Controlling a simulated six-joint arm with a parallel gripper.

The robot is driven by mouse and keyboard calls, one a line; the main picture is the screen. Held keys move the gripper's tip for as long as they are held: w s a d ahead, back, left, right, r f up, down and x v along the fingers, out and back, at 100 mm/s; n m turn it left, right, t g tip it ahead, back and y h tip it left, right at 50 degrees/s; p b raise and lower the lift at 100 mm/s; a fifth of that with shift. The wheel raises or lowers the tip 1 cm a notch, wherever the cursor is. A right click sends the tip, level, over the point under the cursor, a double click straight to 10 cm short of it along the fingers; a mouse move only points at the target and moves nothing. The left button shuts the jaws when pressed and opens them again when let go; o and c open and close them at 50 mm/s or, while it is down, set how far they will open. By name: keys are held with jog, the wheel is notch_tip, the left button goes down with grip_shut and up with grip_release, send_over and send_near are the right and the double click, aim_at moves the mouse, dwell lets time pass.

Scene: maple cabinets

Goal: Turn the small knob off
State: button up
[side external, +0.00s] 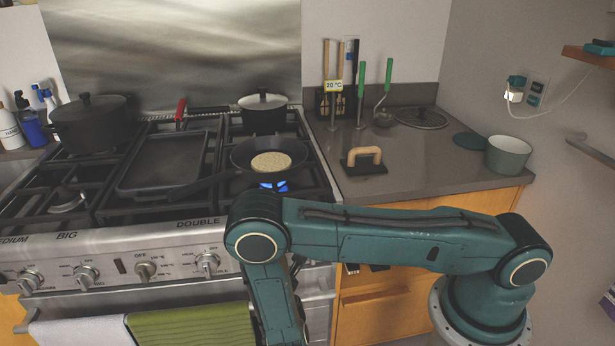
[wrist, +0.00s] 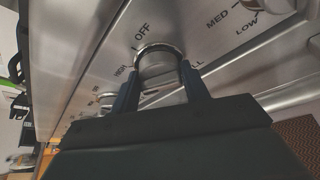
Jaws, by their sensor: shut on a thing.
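In the wrist view, a round silver knob (wrist: 158,58) sits on the stove's control panel below the word OFF, with HIGH to its left and a label ending in "LL" partly covered at its right. My gripper (wrist: 161,75) has its two dark fingers shut on the knob, one on each side. I cannot tell where the knob's pointer is. In the side external view, my arm hides this knob and most of the gripper. A blue flame (side external: 275,186) shows under the frying pan (side external: 240,155) at the stove's front right.
A pale flat round food (side external: 271,161) lies in the pan. Other knobs (side external: 146,271) line the panel to the left. A green towel (side external: 190,328) hangs in front of the oven. A pot (side external: 263,112) stands behind the pan. The counter (side external: 425,165) lies to the right.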

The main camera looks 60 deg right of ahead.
jog(key=shift+f+m+t+y, duration=0.1)
jog(key=shift+m+t+y, duration=0.3)
jog(key=shift+m, duration=0.5)
jog(key=shift+m+t, duration=0.3)
jog(key=shift+m, duration=0.1)
jog(key=o, duration=1)
jog(key=shift+c, duration=0.2)
jog(key=shift+s+a, duration=0.1)
jog(key=shift+s, duration=0.05)
jog(key=v, duration=1.1)
jog(key=shift+s+a, duration=0.15)
jog(key=shift+s, duration=0.2)
